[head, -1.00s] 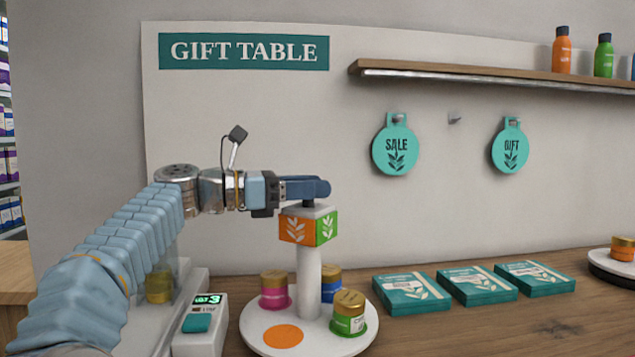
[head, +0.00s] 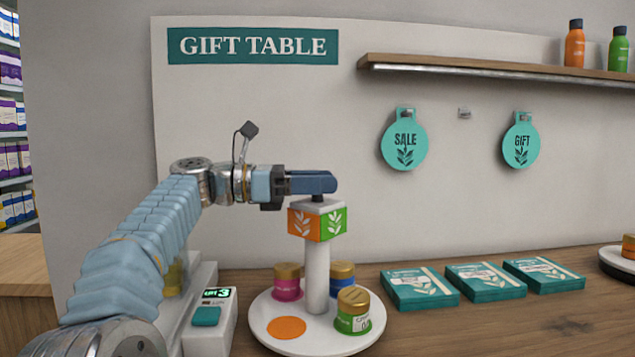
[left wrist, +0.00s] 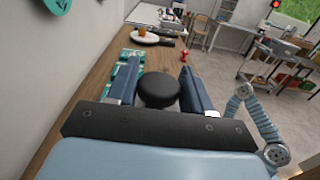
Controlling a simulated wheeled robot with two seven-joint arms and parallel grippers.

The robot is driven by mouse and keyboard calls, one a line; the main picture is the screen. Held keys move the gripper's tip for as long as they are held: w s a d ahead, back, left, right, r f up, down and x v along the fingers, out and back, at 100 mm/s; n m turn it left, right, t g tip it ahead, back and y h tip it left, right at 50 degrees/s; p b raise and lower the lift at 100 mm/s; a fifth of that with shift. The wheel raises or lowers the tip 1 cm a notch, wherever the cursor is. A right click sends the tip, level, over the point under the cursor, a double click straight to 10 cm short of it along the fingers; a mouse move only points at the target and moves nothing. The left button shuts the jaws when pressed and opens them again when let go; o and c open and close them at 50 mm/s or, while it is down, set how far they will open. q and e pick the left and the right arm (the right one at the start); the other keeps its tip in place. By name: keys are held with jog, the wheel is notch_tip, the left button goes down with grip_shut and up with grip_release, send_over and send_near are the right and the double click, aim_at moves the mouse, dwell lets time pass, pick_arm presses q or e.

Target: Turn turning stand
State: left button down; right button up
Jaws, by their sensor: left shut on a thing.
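The turning stand has a round white base (head: 262,312), a white post and an orange-and-green cube (head: 318,222) on top. A black knob (head: 317,198) sits above the cube. In the left wrist view the round black knob (left wrist: 160,90) lies between the two blue fingers. A pink jar (head: 287,284), a blue jar (head: 342,276) and a green jar (head: 352,318), all gold-lidded, stand on the base. An orange disc (head: 287,327) marks an empty spot. My right gripper is not in view.
A scale with a lit display (head: 217,293) stands close left of the stand. Teal boxes (head: 420,290) lie to its right on the wooden counter (head: 500,325). Another round stand (head: 618,258) is at the far right. SALE (head: 404,140) and GIFT (head: 521,141) tags hang behind.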

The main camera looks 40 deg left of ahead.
pick_arm(q)
jog(key=c, duration=0.6)
grip_release()
jog(key=v, duration=0.7)
jog(key=shift+s+a, duration=0.2)
jog(key=shift+s, duration=0.05)
jog(key=shift+r, duration=0.1)
